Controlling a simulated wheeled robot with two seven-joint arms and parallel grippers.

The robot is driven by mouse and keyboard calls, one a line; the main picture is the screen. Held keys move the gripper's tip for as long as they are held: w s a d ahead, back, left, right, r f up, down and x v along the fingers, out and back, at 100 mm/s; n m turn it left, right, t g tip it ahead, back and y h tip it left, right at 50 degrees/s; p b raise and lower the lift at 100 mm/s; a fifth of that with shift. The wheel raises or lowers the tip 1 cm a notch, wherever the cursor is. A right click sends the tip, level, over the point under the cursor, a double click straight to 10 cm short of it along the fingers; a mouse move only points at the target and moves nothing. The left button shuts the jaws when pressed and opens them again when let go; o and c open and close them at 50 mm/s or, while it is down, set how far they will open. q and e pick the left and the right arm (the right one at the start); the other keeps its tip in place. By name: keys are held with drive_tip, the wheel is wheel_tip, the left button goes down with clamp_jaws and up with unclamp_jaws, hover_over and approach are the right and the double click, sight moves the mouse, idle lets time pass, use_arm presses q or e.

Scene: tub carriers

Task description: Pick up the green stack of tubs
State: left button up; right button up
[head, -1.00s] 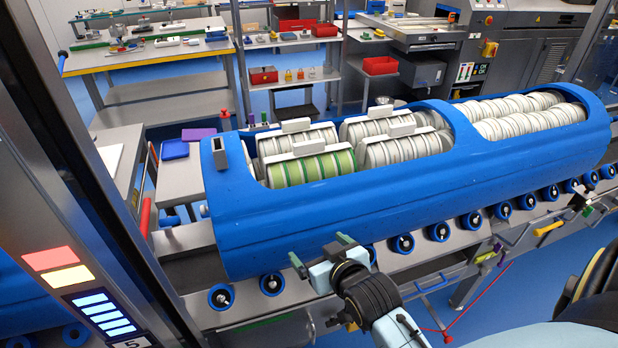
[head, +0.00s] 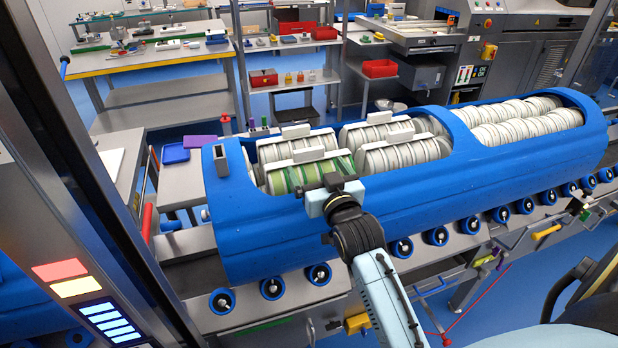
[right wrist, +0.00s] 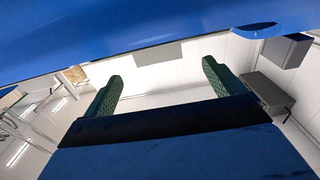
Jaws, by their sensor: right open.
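The green stack of tubs (head: 283,181) lies on its side in the front left of the long blue carrier (head: 420,190), with a pale grey handle bar along its top. My right gripper (head: 318,186) is at the carrier's front rim, by the right part of the green stack, and partly hides it. In the right wrist view its two green fingers (right wrist: 160,85) are apart with nothing between them, and the blue carrier (right wrist: 130,25) fills the top. I cannot tell whether the fingers touch the stack. My left gripper is not in view.
White tub stacks (head: 405,155) lie behind and to the right of the green one, in the same carrier. The carrier rests on a conveyor with blue rollers (head: 436,236). A dark upright post stands at the left. Benches and shelves stand behind.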

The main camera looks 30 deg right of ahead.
sight(310, 151)
drive_tip(key=x, duration=0.5)
drive_tip(key=shift+d+p, duration=0.15)
drive_tip(key=shift+p, duration=0.25)
clamp_jaws()
drive_tip(key=shift+w+r, duration=0.1)
drive_tip(key=shift+r, duration=0.3)
